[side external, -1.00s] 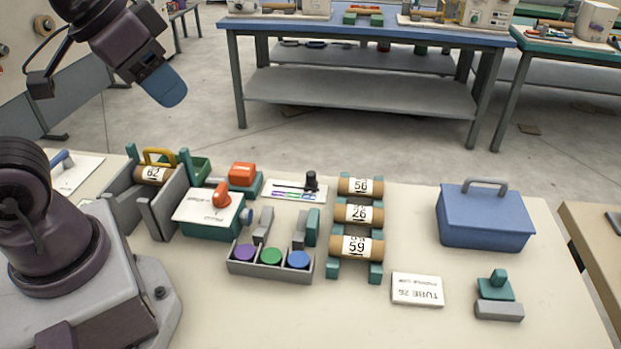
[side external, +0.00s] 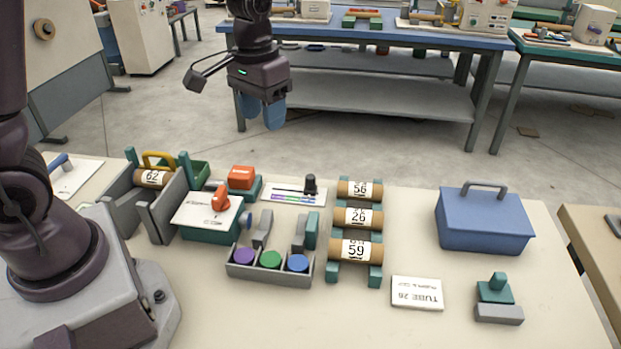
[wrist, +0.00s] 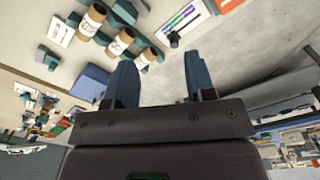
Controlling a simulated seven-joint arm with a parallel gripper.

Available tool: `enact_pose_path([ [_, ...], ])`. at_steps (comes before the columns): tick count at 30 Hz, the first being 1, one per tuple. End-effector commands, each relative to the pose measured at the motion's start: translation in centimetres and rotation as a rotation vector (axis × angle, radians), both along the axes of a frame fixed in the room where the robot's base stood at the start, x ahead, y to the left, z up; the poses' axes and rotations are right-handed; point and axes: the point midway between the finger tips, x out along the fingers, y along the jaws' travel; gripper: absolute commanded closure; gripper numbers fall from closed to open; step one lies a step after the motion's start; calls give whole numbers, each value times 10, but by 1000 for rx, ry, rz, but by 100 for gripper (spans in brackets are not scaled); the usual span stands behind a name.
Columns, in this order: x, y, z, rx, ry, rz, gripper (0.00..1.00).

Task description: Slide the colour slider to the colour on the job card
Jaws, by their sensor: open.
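The colour slider is a white plate (side external: 270,192) with a dark slot and a strip of purple, green and blue shades. Its black knob (side external: 310,184) stands at the right end of the slot. In the wrist view the plate (wrist: 195,10) and knob (wrist: 175,39) show at the top, beyond my fingertips. The job card (side external: 417,293) lies at the table's front right and reads TUBE 26; its smaller line is too blurred to read surely. My gripper (side external: 263,115) hangs high behind and above the slider, fingers down, open and empty. In the wrist view my gripper (wrist: 158,72) shows a wide gap.
A rack of numbered tubes (side external: 357,217) stands just right of the slider. An orange block (side external: 242,177) on a teal base is to its left. A tray of coloured caps (side external: 270,262) lies in front. A blue box (side external: 484,222) stands at the right.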

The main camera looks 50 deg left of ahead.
Motion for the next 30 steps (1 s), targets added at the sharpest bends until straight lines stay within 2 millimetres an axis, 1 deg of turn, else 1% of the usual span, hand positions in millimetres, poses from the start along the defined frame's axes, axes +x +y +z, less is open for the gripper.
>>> enact_pose_path([
  [1,16,6,-19,-2,33,27,50],
  [3,36,13,-42,-1,64,62,50],
  [6,62,23,-74,1,94,114,50],
  [9,85,32,-100,6,104,162,50],
  [12,106,39,-114,11,87,203,50],
  [13,113,39,-112,11,73,215,50],
  [15,124,41,-103,12,36,234,50],
  [17,128,40,-101,9,27,254,50],
  [20,126,40,-110,8,33,265,50],
  [23,125,40,-126,8,35,264,50],
  [30,125,40,-176,7,34,262,50],
])
